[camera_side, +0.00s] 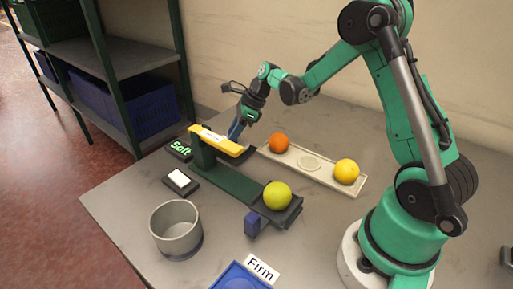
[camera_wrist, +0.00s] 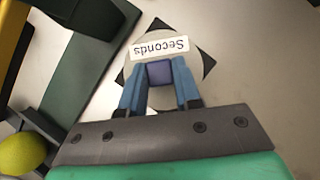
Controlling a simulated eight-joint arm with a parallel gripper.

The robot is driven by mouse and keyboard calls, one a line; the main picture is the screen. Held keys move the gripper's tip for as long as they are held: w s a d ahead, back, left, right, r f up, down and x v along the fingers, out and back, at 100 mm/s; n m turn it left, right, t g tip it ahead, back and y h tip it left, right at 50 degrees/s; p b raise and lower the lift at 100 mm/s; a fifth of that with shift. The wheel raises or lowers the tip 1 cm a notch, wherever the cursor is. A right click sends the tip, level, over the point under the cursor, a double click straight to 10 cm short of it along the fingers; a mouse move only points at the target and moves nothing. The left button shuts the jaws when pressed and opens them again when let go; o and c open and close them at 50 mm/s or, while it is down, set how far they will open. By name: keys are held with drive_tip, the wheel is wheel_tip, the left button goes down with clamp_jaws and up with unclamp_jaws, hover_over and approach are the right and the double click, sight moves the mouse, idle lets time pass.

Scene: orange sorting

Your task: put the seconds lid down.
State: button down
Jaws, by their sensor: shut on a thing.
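The round grey seconds lid (camera_wrist: 134,72) shows in the wrist view with a white "Seconds" label (camera_wrist: 160,47), upside down in the picture. My gripper (camera_wrist: 160,78) has its blue fingers shut on the lid's purple-blue knob (camera_wrist: 160,72). Corners of a dark square (camera_wrist: 192,32) show around the lid, beneath it. I cannot tell whether the lid touches what is below. In the side view my gripper (camera_side: 236,132) points down behind the yellow arm of a green device, which hides the lid.
The green device (camera_side: 236,184) has a yellow arm (camera_side: 215,140) and bears a yellow-green fruit (camera_side: 277,195). A cream tray (camera_side: 325,175) holds an orange fruit (camera_side: 279,143) and a yellow-orange one (camera_side: 346,171).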

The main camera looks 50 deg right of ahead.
drive_tip(key=shift+f, duration=0.7)
drive_tip(key=c, duration=0.6)
unclamp_jaws()
drive_tip(key=shift+f, duration=0.15)
drive_tip(key=v, duration=1.2)
drive_tip(key=s+a+n+t+h, duration=0.1)
drive_tip(key=s+a+n, duration=0.2)
drive_tip(key=n, duration=0.6)
drive_tip(key=s+a+r+n+t+h, duration=0.1)
drive_tip(key=s+a+n, duration=0.2)
drive_tip(key=a+n, duration=0.3)
drive_tip(key=s+a+n+t+h, duration=0.1)
drive_tip(key=s+a+n, duration=0.3)
drive_tip(key=n, duration=0.8)
drive_tip(key=shift+a+r+h, duration=0.25)
drive_tip(key=shift+a+h, duration=0.05)
drive_tip(key=shift+h, duration=0.3)
